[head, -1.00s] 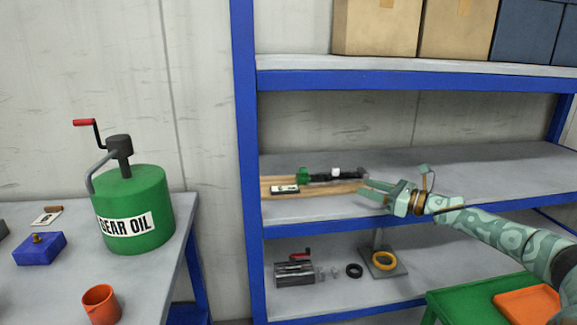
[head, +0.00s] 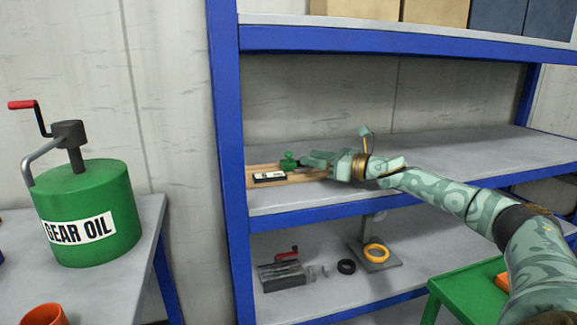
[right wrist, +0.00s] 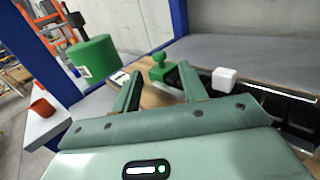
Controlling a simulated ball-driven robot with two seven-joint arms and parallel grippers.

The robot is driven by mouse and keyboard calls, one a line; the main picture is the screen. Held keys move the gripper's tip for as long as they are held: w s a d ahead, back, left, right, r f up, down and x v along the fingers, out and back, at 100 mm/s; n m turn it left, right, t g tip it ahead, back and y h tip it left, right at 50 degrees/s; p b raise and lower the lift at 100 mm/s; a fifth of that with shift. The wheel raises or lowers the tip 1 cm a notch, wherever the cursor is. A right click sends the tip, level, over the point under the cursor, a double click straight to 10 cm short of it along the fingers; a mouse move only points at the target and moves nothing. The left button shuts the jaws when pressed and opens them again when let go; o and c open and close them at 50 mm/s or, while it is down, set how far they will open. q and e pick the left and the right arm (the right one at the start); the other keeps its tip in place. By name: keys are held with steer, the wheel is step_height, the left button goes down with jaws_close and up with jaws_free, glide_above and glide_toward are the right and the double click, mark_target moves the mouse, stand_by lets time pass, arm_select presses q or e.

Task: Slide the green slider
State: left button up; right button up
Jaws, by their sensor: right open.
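The green slider (head: 288,161) is a small green block with a knob. It sits on a dark rail on a wooden board (head: 308,176), on the middle shelf. My right gripper (head: 303,160) comes in from the right, just beside the slider. In the right wrist view the slider (right wrist: 160,68) shows between and a little beyond my two open green fingertips (right wrist: 159,76). I cannot tell whether they touch it. My arm and hand hide most of the rail in the head view. My left gripper is out of view.
A label (head: 269,177) lies on the board before the slider. The blue shelf post (head: 226,150) stands close to the left. The shelf to the right is bare.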

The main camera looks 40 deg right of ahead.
mark_target(294, 162)
steer(key=shift+w+a, duration=0.15)
steer(key=shift+w, duration=0.3)
steer(key=shift+w+a+r+b, duration=0.1)
steer(key=shift+w+b, duration=0.2)
steer(key=shift+w, duration=0.05)
steer(key=shift+x, duration=2.45)
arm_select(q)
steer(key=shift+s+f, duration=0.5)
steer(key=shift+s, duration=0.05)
